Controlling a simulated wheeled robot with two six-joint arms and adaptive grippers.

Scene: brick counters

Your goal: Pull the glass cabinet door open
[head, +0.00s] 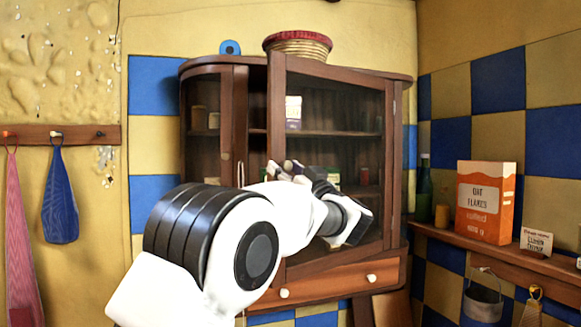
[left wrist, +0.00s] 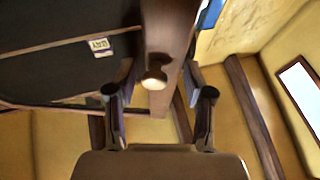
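The wooden cabinet (head: 227,150) hangs on the back wall. Its glass door (head: 277,110) stands ajar, with its left edge swung out from the cabinet front and its right edge at the hinge side. My left gripper (head: 298,172) is in front of the door's left edge. In the left wrist view, the door's pale round knob (left wrist: 154,79) lies between the spread fingers of my left gripper (left wrist: 158,85), with a gap visible on both sides. In the head view, the knob is hidden behind the gripper. My right gripper is in neither view.
A wicker basket (head: 298,45) sits on top of the cabinet. A drawer (head: 330,282) with white knobs is below the door. On the right, a shelf (head: 470,252) bears an orange oat flakes box (head: 486,203) and a green bottle (head: 424,190). Towels hang on the left.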

